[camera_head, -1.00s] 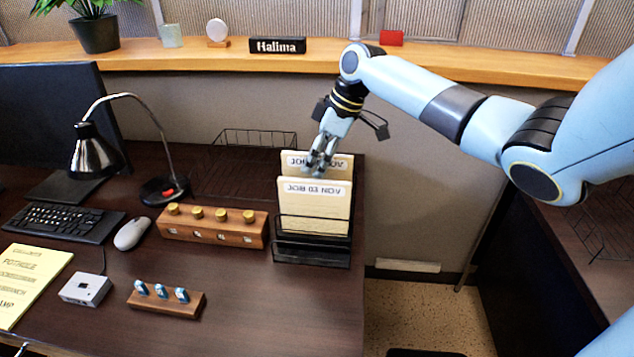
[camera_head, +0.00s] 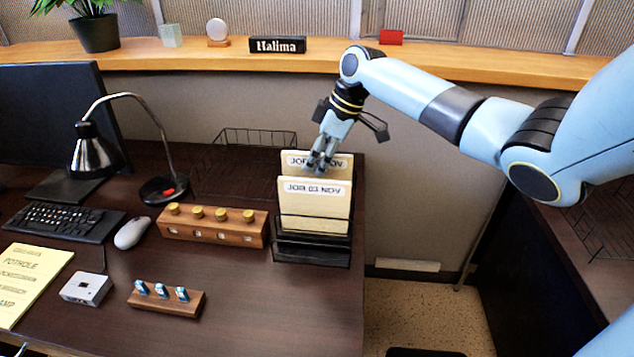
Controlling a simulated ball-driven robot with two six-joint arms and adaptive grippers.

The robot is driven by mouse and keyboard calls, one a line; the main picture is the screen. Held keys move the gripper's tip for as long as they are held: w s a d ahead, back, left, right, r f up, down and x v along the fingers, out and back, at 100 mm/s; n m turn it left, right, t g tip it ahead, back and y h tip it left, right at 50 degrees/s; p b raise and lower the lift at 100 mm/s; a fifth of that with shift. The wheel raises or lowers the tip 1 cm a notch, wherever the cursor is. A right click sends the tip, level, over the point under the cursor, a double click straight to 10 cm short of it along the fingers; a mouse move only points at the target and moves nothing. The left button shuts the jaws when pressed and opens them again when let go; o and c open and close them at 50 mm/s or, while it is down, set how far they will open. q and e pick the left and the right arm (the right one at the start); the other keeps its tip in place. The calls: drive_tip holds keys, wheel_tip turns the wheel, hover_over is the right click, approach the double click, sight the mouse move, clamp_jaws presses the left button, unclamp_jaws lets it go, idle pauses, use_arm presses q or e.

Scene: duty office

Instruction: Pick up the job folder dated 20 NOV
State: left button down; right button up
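Two cream job folders stand upright, one behind the other, in a black rack (camera_head: 312,252) at the desk's right end. The front folder (camera_head: 313,207) has a white label reading "JOB 03 NOV". The rear folder (camera_head: 345,174) stands a little higher. Its label starts with "JO" and ends in "NOV", and my gripper hides the day number. My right gripper (camera_head: 318,168) points down at the rear folder's top edge, its fingers over the label. The fingers look close together, but I cannot tell whether they grip the folder.
Left of the rack are a wooden block with brass knobs (camera_head: 212,226), a wire tray (camera_head: 250,165) and a desk lamp (camera_head: 95,152). A small block with blue-topped pieces (camera_head: 166,299) lies nearer. A wooden ledge (camera_head: 200,62) runs behind, bearing a "Halima" nameplate (camera_head: 277,45).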

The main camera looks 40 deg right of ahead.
clamp_jaws()
